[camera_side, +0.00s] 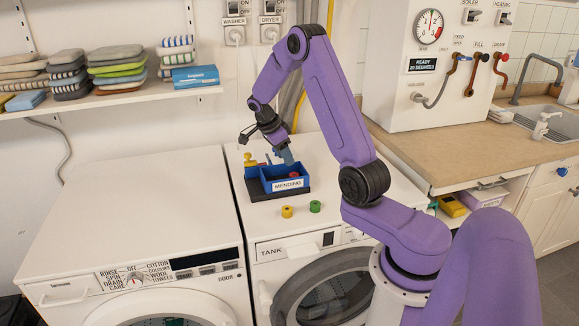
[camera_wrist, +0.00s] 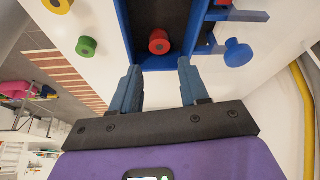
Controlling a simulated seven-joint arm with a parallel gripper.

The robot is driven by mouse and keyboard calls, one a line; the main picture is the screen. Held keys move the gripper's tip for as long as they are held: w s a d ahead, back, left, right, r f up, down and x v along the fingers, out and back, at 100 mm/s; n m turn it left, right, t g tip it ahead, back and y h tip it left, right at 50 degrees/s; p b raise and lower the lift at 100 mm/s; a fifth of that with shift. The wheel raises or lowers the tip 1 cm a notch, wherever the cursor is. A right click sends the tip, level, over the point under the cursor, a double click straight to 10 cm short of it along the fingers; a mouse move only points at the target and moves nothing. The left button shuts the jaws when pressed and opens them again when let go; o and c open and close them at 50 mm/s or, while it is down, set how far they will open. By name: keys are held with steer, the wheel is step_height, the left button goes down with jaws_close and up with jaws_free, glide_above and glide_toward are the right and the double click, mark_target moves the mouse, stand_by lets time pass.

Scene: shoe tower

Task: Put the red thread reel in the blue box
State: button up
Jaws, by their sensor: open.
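The blue box (camera_side: 268,187), labelled MENDING, stands on a dark base on the right-hand white machine. The red thread reel (camera_side: 294,174) lies inside the box, near its right end in the side view. In the wrist view the red reel (camera_wrist: 159,42) rests on the dark floor of the blue box (camera_wrist: 160,63), close to the near wall. My gripper (camera_side: 284,155) is above the box. In the wrist view my gripper (camera_wrist: 160,68) is open, with its two fingers apart and nothing between them. The reel shows just beyond the fingertips, apart from them.
A yellow reel (camera_side: 287,211) and a green reel (camera_side: 315,207) stand in front of the box. A yellow item (camera_side: 249,159) is at the box's back left. A blue round piece (camera_wrist: 238,52) shows beside the box. The left machine top (camera_side: 140,205) is clear.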

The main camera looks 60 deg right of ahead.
steer(key=a+r+n+t, duration=0.1)
steer(key=a+r+n, duration=0.15)
steer(key=a, duration=0.25)
steer(key=w+a+r+n, duration=0.1)
steer(key=a+r+n, duration=0.1)
steer(key=a+n, duration=0.25)
steer(key=a+r+n+t, duration=0.1)
steer(key=a+r+n, duration=0.15)
steer(key=a, duration=0.25)
steer(key=s+a+r+n+t+y, duration=0.1)
steer(key=s+a+n, duration=0.4)
steer(key=a+n, duration=0.4)
steer(key=s+a+n+y, duration=0.1)
steer(key=s+a+n, duration=0.3)
steer(key=s+n, duration=0.5)
steer(key=s+a+n+y, duration=0.2)
steer(key=s+a+n, duration=0.2)
steer(key=s+n, duration=0.6)
steer(key=s, duration=0.4)
steer(key=shift+r, duration=0.35)
